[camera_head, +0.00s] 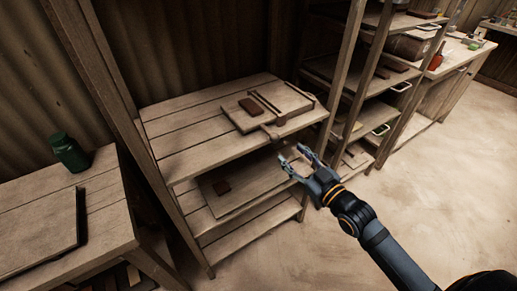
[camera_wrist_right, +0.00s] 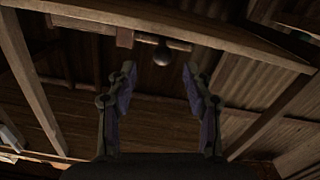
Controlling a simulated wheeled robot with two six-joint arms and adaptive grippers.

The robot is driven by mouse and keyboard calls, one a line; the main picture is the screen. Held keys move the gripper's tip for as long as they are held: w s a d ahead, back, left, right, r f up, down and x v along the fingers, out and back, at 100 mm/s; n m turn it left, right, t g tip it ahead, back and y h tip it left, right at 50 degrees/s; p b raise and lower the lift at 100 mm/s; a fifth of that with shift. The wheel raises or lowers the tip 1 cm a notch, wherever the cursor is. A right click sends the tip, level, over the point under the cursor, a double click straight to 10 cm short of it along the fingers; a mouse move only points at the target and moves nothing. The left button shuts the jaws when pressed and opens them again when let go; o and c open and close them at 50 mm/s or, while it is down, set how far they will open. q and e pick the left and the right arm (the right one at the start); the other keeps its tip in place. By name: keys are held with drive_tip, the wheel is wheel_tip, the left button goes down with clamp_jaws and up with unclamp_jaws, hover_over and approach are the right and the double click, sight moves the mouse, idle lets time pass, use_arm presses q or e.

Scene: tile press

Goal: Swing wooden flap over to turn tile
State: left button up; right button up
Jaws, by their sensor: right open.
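The pale wooden press board (camera_head: 234,121) lies on the upper shelf. A small brown tile (camera_head: 250,106) lies flat on its left part. The pale flap panel (camera_head: 288,97) appears to lie to the right of the tile, beside dark bars. A brown lever piece with a small knob (camera_head: 272,134) sticks out at the shelf's front edge. My right gripper (camera_head: 293,155) is open and empty, in front of and below that edge. In the right wrist view a dark round knob (camera_wrist_right: 162,55) shows beyond and between the open fingertips (camera_wrist_right: 157,72), apparently apart from them. My left gripper is not in view.
Wooden posts (camera_head: 346,70) and a second rack stand to the right. A green bottle (camera_head: 69,152) stands on the left table. The floor (camera_head: 430,170) at right is clear.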

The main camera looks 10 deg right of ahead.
sight(274, 135)
drive_tip(key=b+x, duration=0.1)
drive_tip(key=x, duration=0.2)
drive_tip(key=b+x, duration=0.2)
drive_tip(key=x, duration=0.1)
drive_tip(key=r+b+x, duration=0.1)
drive_tip(key=x, duration=0.2)
drive_tip(key=shift+a, duration=0.35)
drive_tip(key=shift+w+a, duration=0.25)
drive_tip(key=shift+w, duration=0.45)
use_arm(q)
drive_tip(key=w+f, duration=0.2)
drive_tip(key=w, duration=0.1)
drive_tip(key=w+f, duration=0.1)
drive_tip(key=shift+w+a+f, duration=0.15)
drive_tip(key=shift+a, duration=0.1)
use_arm(e)
clamp_jaws()
